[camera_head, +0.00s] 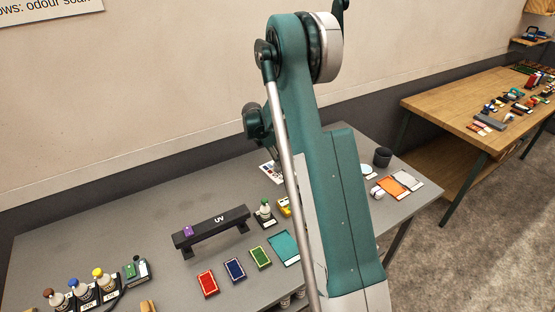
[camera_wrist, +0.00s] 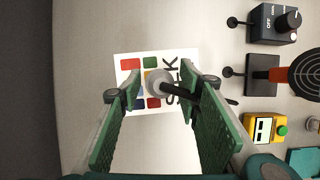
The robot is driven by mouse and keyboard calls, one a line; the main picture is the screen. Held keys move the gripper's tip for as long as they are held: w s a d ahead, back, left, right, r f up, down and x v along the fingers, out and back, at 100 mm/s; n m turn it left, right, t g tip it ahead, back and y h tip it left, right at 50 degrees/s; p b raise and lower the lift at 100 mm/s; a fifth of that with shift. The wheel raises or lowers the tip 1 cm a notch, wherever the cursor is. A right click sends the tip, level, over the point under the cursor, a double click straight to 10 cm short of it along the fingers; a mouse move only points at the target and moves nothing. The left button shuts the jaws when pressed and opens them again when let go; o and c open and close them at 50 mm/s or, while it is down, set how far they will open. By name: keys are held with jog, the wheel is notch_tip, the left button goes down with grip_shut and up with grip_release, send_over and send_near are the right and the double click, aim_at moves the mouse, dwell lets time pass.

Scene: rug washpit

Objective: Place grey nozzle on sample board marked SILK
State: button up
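The white sample board marked SILK (camera_wrist: 124,62) lies on the grey table under my gripper in the wrist view, with coloured squares on it; the middle letters are covered. In the head view, part of a white board with coloured patches (camera_head: 266,168) shows beside my arm. The grey nozzle (camera_wrist: 157,81) shows as a round grey end with a dark stem, over the board and between my fingers. It appears to stand on the board, though contact is not clear. My gripper (camera_wrist: 160,92) has its green fingers apart, with gaps beside the nozzle's round end. My arm hides the gripper in the head view.
A black control box with a dial (camera_wrist: 275,22), a black-and-red device (camera_wrist: 265,73) and a yellow device (camera_wrist: 264,128) lie right of the board. A black UV lamp bar (camera_head: 212,226), coloured pads and several bottles stand on the table. Bare table lies left of the board.

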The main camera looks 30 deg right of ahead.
jog(key=v, duration=1.2)
dwell(0.5)
jog(key=s+a+r+m+t+y, duration=0.3)
jog(key=s+a+r+m, duration=0.5)
jog(key=s+a+r, duration=0.95)
jog(key=s+a+m+t, duration=0.2)
jog(key=s+a+m, duration=0.3)
jog(key=s, duration=0.9)
jog(key=s+a+m+t+y, duration=0.1)
jog(key=s+a+m, duration=0.4)
jog(key=s, duration=0.8)
jog(key=shift+s+a+f+t, duration=0.35)
jog(key=shift+a+t, duration=0.1)
jog(key=shift+t, duration=0.35)
